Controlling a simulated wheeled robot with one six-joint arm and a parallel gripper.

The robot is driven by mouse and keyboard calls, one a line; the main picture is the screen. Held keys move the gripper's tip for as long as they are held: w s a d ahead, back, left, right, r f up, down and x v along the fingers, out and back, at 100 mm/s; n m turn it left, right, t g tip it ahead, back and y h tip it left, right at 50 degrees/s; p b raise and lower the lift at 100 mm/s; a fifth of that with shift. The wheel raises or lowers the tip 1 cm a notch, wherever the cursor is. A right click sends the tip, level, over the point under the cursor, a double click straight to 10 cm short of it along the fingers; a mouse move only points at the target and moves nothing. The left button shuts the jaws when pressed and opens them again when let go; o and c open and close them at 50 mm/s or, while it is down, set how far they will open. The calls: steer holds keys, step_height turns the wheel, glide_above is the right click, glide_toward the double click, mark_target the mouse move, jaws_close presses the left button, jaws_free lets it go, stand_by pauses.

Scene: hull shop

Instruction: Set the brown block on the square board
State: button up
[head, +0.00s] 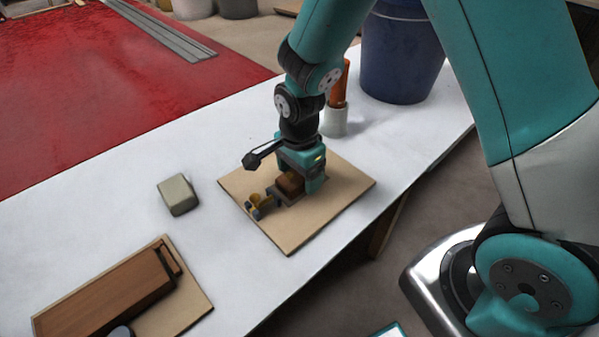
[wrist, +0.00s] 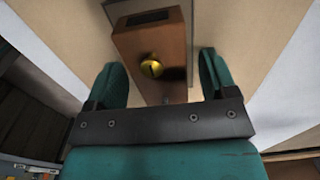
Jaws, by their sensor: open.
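The square board (head: 318,219) is a thin tan panel lying on the white table. A brown block (head: 289,184) with a brass-yellow knob is on this board, partly hidden by my gripper. In the wrist view the brown block (wrist: 165,37) shows a dark slot, and it appears to rest flat on the tan board (wrist: 235,50). My gripper (wrist: 163,76) is open, with one finger on each side of the block's near end and gaps visible beside it. In the head view my gripper (head: 297,188) is low over the board.
A grey-green block (head: 178,195) sits left of the board. A long brown piece (head: 108,292) lies on another tan board (head: 190,305) at the lower left. An orange-handled thing in a white cup (head: 335,122) and a blue bin (head: 400,60) stand behind my gripper.

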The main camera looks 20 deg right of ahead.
step_height(320, 180, up, 12)
steer(key=p, duration=0.1)
steer(key=s+a+r+n+y, duration=0.2)
steer(key=s+r+n, duration=0.3)
steer(key=s+n, duration=0.4)
steer(key=s+a+r+n+y, duration=0.2)
steer(key=s+r+n, duration=0.3)
steer(key=s+n, duration=0.4)
steer(key=n, duration=0.3)
steer(key=shift+s+a+n, duration=0.3)
steer(key=shift+r, duration=0.15)
steer(key=shift+c, duration=0.3)
